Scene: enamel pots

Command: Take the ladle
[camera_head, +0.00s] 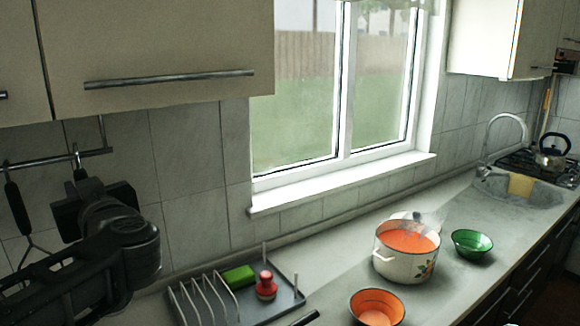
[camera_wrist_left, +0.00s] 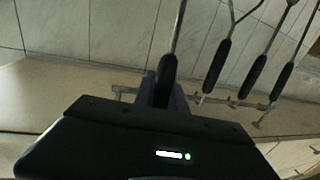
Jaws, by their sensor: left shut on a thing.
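My left gripper (camera_wrist_left: 164,92) is shut around the black handle of a hanging utensil, taken to be the ladle (camera_wrist_left: 168,67). Its thin metal stem runs out of the top of the left wrist view, so its bowl end is hidden. In the head view my left gripper (camera_head: 78,182) is at the wall rail on the left, just below a hook, and my own arm and wrist hide most of the held utensil.
Several black-handled utensils (camera_wrist_left: 253,78) hang beside the held one on the wall rail (camera_wrist_left: 240,103). A dish rack (camera_head: 285,302) with a green sponge and red-knobbed brush stands below. A white pot (camera_head: 392,266) of red soup, an orange bowl (camera_head: 377,309) and a green bowl (camera_head: 472,243) stand to the right.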

